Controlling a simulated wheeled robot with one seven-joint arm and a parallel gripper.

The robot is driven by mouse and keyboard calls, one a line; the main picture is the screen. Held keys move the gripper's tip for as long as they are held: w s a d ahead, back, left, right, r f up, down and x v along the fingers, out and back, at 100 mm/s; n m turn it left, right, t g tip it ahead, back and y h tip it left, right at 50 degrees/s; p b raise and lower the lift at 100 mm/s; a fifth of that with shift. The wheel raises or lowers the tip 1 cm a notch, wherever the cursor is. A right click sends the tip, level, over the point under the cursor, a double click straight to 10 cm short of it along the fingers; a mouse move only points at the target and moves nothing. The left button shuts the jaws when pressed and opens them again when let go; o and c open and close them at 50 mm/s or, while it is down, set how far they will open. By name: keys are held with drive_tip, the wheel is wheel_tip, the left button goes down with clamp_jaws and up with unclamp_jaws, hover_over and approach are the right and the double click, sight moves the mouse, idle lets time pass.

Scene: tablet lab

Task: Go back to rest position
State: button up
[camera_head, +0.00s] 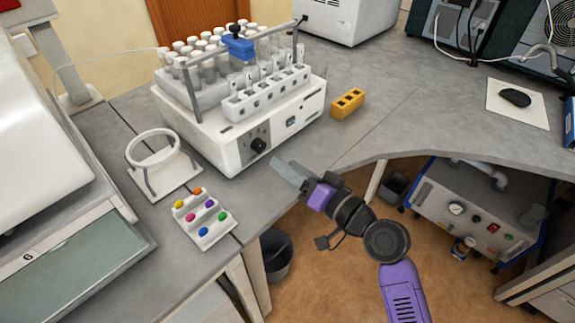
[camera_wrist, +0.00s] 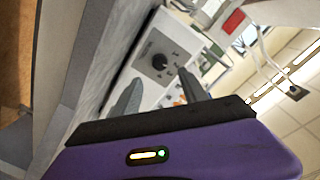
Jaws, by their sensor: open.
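My gripper (camera_head: 290,172) is in front of the white dissolution-type machine (camera_head: 232,150), near the front edge of the grey bench (camera_head: 360,135). In the wrist view my gripper (camera_wrist: 165,95) shows two grey fingers apart with nothing between them, so it is open and empty. Behind the fingers, the machine's front with its black knob (camera_wrist: 159,62) shows. The purple and black arm reaches up from the lower right in the head view, over the gap in front of the bench.
A yellow block (camera_head: 347,103) stands right of the machine. A white ring stand (camera_head: 163,185) and a tray of coloured caps (camera_head: 203,239) stand left. A black mouse (camera_head: 515,97) lies at right. A dark bin (camera_head: 276,255) is below the bench.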

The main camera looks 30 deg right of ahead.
drive_tip(key=d+r+h, duration=0.1)
drive_tip(key=d+r+t+h, duration=0.1)
drive_tip(key=d, duration=0.1)
drive_tip(key=shift+w+m, duration=0.1)
drive_tip(key=shift+m, duration=0.3)
drive_tip(key=s+a+f+n+g+h, duration=0.1)
drive_tip(key=s+n, duration=0.1)
drive_tip(key=s, duration=1)
drive_tip(key=s+a+f+n+g, duration=0.1)
drive_tip(key=s+a+f+n, duration=0.1)
drive_tip(key=s, duration=1)
drive_tip(key=s+a+f+n+g+h, duration=0.1)
drive_tip(key=s+a+f+n, duration=0.1)
drive_tip(key=s, duration=1)
drive_tip(key=shift+a+h, duration=0.2)
drive_tip(key=shift+h, duration=0.1)
